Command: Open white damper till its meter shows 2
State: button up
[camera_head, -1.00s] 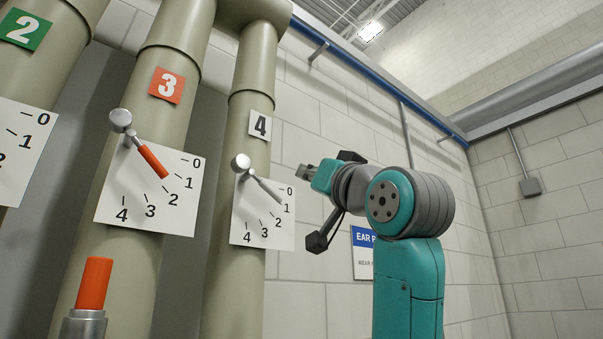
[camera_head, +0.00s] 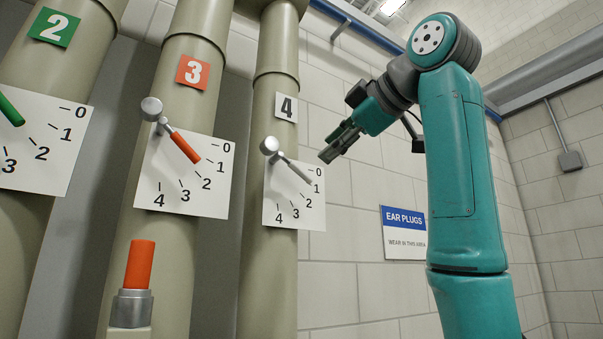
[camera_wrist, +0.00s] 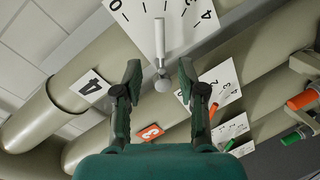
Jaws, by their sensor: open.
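The white damper handle (camera_head: 294,170) is on pipe 4, over a white dial card (camera_head: 285,212) numbered 0 to 4. It slants down to the right from a round silver knob (camera_head: 269,146), and its tip lies close to the 1 mark. My gripper (camera_head: 328,155) is just right of this dial in the head view, open and empty. In the wrist view the fingers (camera_wrist: 160,74) spread to either side of the knob, with the white handle (camera_wrist: 161,38) extending up beyond them. I cannot tell how far the fingertips are from the handle.
Pipe 3, left of pipe 4, has an orange handle (camera_head: 185,148) near its 2 mark. A green handle (camera_head: 10,108) is on pipe 2. Another orange handle (camera_head: 140,265) stands upright in front. An ear plugs sign (camera_head: 404,232) is on the wall.

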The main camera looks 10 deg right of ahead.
aim_at(303, 171)
jog(key=x, duration=1)
jog(key=shift+w+a+f, duration=0.1)
jog(key=shift+w, duration=0.25)
grip_shut()
